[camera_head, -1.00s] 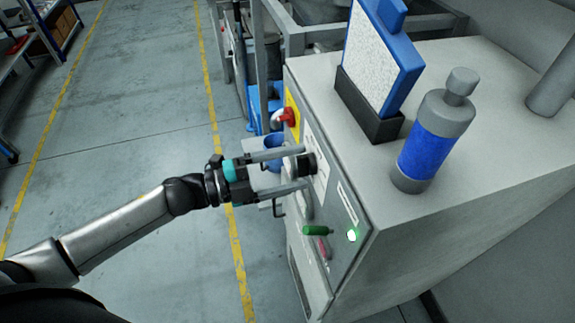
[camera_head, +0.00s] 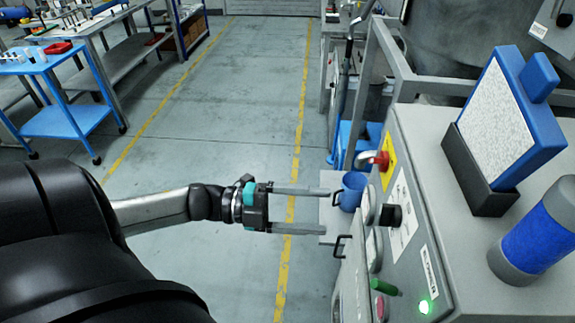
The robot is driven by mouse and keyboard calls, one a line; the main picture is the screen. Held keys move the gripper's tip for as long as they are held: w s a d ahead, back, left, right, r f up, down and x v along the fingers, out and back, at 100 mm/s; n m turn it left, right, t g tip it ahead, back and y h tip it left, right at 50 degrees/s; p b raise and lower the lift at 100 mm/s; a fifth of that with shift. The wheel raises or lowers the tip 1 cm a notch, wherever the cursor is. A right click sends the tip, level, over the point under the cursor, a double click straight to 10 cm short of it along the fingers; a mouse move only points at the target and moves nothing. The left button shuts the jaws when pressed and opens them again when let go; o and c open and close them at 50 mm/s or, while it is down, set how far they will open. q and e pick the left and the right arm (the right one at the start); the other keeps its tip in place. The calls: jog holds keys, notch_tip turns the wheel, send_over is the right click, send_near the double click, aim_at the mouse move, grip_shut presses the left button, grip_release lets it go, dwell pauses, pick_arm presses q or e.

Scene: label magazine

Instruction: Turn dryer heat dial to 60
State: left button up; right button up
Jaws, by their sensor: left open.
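The black heat dial (camera_head: 391,215) sits on the grey front panel of the dryer cabinet (camera_head: 445,262), beside a white label plate (camera_head: 406,225). The dial's setting is too small and oblique to read. My left gripper (camera_head: 328,210) is open and empty. Its two long fingers point right toward the panel, one above the other in the picture, and their tips stand clear of the dial. My right gripper is not in view.
A blue mug (camera_head: 352,190) is near the cabinet. The floor left is clear.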

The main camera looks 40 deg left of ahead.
pick_arm(q)
jog(key=shift+v, duration=2.2)
jog(key=w+a+f+n+t+y+b, duration=0.1)
jog(key=a+f+n+y+b, duration=0.15)
jog(key=f, duration=0.35)
jog(key=w+a+f+n+t+y+b, duration=0.1)
jog(key=a+f+n+t+y, duration=0.1)
jog(key=a+f+n+y, duration=0.3)
jog(key=a+f+n+t+y+b, duration=0.1)
jog(key=f+n, duration=0.1)
jog(key=f, duration=0.5)
jog(key=s+a+f+n+g+y+b, duration=0.1)
jog(key=s+f+n+y+b, duration=0.15)
jog(key=f, duration=0.65)
jog(key=s+a+f+n+g+y+b, duration=0.1)
jog(key=s+a+f+n+g+y, duration=0.2)
jog(key=f, duration=0.6)
jog(key=s+d+f+n+g+y+b, duration=0.1)
jog(key=s+d+f+n+g, duration=0.15)
jog(key=s+f, duration=0.4)
jog(key=s+d+f+n+g+y+b, duration=0.1)
jog(key=s+d+f+n+b, duration=0.2)
jog(key=f, duration=0.6)
jog(key=s+d+f+n+g+h+b, duration=0.1)
jog(key=s+d+f+n+g, duration=0.1)
jog(key=s+d+f+g, duration=0.3)
jog(key=s+d+f, duration=0.4)
jog(key=s+d, duration=0.3)
jog(key=s, duration=0.1)
